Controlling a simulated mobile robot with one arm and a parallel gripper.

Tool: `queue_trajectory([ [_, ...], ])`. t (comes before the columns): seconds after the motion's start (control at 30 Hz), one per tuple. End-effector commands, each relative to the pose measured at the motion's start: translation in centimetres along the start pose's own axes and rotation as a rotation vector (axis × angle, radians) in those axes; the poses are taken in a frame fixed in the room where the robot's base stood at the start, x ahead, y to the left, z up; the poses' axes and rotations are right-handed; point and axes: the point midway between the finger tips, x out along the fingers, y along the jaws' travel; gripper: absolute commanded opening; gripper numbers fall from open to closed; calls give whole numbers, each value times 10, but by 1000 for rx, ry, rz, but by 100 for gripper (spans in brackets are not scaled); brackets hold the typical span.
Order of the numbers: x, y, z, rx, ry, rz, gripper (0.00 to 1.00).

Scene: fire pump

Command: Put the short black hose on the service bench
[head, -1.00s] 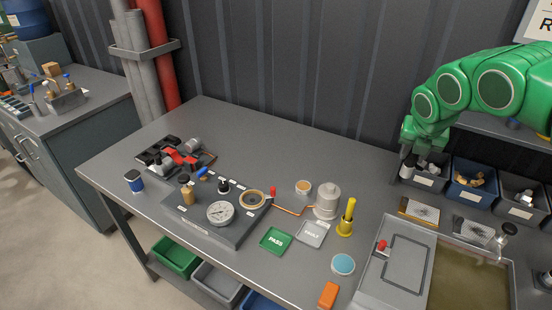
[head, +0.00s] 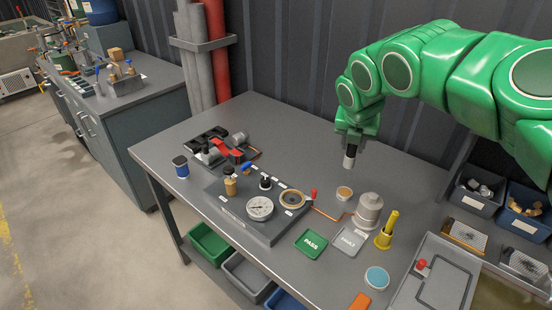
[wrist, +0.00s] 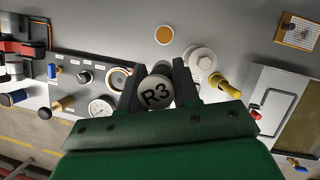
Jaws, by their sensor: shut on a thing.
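My gripper (head: 349,147) is shut on a short cylinder (head: 350,159) and holds it above the right back part of the grey middle bench (head: 290,115). In the wrist view the cylinder shows a pale round end marked R3 (wrist: 156,94) between the two dark fingers. I cannot make out a short black hose for certain. Another grey bench (head: 150,76) stands at the back left; I cannot tell which of the two is called the service bench.
The middle bench carries a gauge panel (head: 235,215), a green PASS plate (head: 311,243), a grey plate (head: 348,241), a grey canister (head: 368,210) and a yellow piece (head: 387,230). Bins (head: 473,191) stand at the right.

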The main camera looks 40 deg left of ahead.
Motion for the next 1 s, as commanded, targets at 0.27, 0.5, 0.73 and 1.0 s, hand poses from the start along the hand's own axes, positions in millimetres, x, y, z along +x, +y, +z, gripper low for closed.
queue_trajectory([
  [0.27, -10, 62, -11, -51, -3, 23, 0],
  [0.5, -14, 91, -19, -76, -3, 34, 0],
  [0.73, -17, 112, -26, -95, -2, 41, 0],
  [1.0, 8, 110, -36, -95, 0, 38, 0],
])
